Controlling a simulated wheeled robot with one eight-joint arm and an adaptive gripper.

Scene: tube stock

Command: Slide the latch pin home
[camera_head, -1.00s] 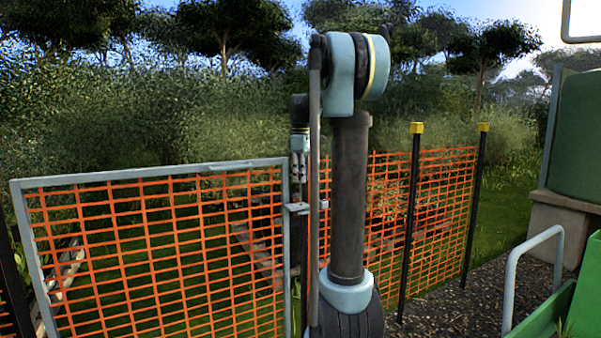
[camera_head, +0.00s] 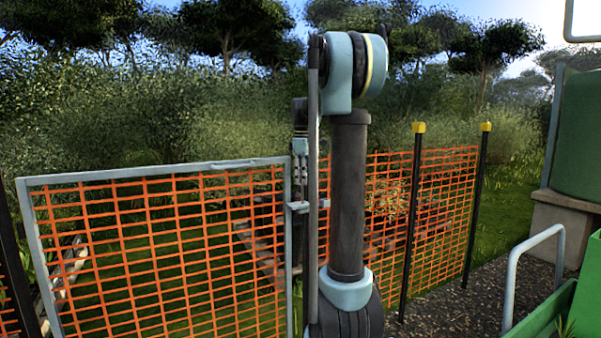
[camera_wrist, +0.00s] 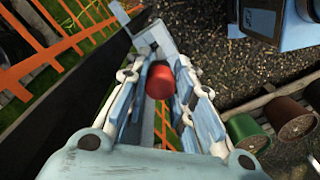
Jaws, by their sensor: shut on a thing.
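The latch pin's red knob (camera_wrist: 160,80) sits between the finger pads of my gripper (camera_wrist: 161,85) in the wrist view. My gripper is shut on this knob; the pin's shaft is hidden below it. In the head view my gripper (camera_head: 300,170) points down above a grey latch bracket (camera_head: 298,206) at the gate's right upright, partly behind my arm. The grey-framed gate (camera_head: 150,174) with orange mesh stands at the left. How deep the pin sits in the bracket cannot be told.
Black posts with yellow caps (camera_head: 418,128) carry orange mesh (camera_head: 445,200) right of my arm. A grey hoop rail (camera_head: 512,270) and a green box (camera_head: 570,320) are at lower right. In the wrist view, a green pot (camera_wrist: 243,128) and red-brown pots lie at the right.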

